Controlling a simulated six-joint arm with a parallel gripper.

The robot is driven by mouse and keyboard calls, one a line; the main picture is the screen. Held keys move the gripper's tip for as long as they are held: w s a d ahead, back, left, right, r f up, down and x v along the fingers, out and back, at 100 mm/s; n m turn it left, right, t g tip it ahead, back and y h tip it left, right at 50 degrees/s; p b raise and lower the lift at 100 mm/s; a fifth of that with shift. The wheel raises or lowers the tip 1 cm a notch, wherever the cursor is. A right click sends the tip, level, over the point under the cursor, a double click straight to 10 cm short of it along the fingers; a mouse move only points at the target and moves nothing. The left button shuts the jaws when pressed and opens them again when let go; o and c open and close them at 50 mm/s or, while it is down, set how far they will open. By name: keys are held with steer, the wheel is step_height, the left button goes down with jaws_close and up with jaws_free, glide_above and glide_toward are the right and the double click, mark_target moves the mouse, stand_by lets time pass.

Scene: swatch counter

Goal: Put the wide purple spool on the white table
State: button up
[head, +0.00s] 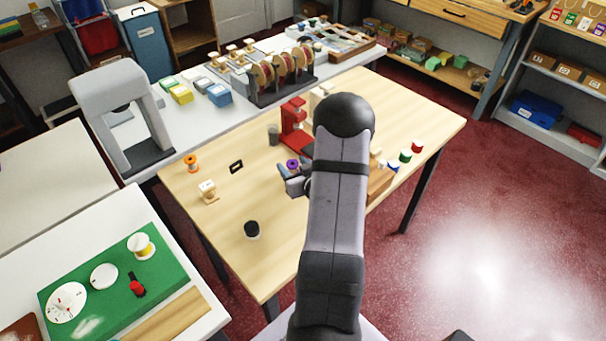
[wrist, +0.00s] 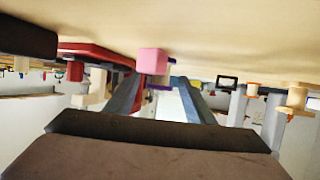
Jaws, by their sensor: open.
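The purple spool (head: 292,164) stands on the light wooden table (head: 330,215), right by my gripper. My gripper (head: 288,181) is low over the tabletop, with its jaws open at the near side of the spool. In the wrist view, which shows the table at the top, the two grey fingers (wrist: 160,98) are spread apart. A purple edge (wrist: 158,87) shows between them, partly covered by a pink block-like shape (wrist: 152,62). I cannot tell whether the fingers touch the spool. A white table (head: 195,322) is at the lower left.
An orange spool (head: 191,161), a pale spool (head: 208,190), a black-topped cup (head: 252,230) and a red stand (head: 295,127) are on the wooden table. A green mat (head: 75,265) covers part of the lower-left white table. Another pale table (head: 40,165) stands beyond it, mostly bare.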

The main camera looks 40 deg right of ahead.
mark_target(296, 169)
steer(key=b+v, duration=0.1)
steer(key=v, duration=0.9)
steer(key=shift+s+r, duration=0.1)
steer(key=shift+s, duration=0.15)
steer(key=shift+o, duration=0.5)
steer(key=shift+s+a+r, duration=0.15)
steer(key=shift+s+a, duration=0.05)
steer(key=shift+s, duration=0.2)
steer(key=b+x, duration=0.1)
steer(key=x, duration=0.1)
steer(key=f+b+x, duration=0.1)
steer(key=x, duration=0.1)
steer(key=shift+w+d+f, duration=0.25)
steer(key=shift+w+d, duration=0.15)
steer(key=shift+w, duration=0.4)
steer(key=shift+p+x, duration=0.85)
steer(key=shift+x, duration=2.3)
steer(key=shift+a, duration=0.15)
steer(key=shift+c, duration=0.4)
steer(key=c, duration=1.1)
